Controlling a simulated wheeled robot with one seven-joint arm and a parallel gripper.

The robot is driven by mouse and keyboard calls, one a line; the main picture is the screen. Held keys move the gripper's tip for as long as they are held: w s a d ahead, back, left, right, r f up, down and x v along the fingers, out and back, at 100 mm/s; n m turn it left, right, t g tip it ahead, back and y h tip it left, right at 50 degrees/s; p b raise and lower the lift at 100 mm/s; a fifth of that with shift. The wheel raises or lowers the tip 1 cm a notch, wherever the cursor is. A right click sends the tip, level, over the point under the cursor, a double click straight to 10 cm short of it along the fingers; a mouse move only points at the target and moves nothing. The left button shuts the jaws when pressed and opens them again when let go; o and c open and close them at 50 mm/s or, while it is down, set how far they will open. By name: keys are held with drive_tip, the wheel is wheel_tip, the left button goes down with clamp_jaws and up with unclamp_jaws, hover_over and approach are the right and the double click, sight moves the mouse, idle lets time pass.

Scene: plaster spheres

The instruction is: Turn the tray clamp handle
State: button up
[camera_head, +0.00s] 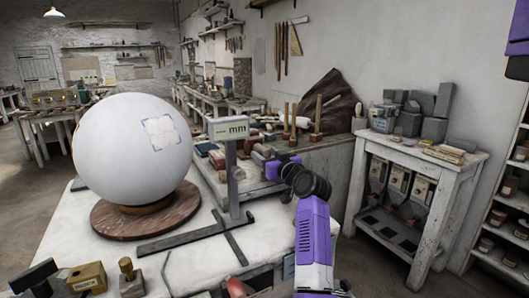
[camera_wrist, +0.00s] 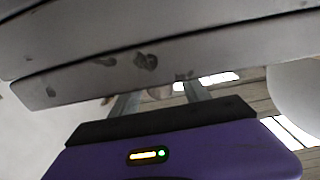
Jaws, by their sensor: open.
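I cannot single out the tray clamp handle for certain in either view. A small reddish rounded piece (camera_head: 237,288) shows at the front edge of the white bench in the head view; I cannot tell what it is. My gripper (camera_wrist: 160,94) shows in the wrist view as two grey fingers, spread apart with nothing seen between them. A pale, stained beam-like surface (camera_wrist: 150,62) crosses the wrist view close by and hides part of the view past the fingers. In the head view my purple arm reaches over the bench's right side; its fingers cannot be made out.
A large white sphere (camera_head: 133,150) rests on a round wooden base (camera_head: 146,214) on the white bench (camera_head: 190,262). A gauge post marked mm (camera_head: 230,129) stands beside it. Small blocks (camera_head: 88,278) lie front left. A side table (camera_head: 437,153) carries grey blocks; shelves (camera_head: 500,225) stand far right.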

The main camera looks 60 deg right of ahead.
drive_tip(key=shift+w+d, duration=0.4)
drive_tip(key=shift+w, duration=0.15)
clamp_jaws()
drive_tip(key=shift+m, duration=1.5)
unclamp_jaws()
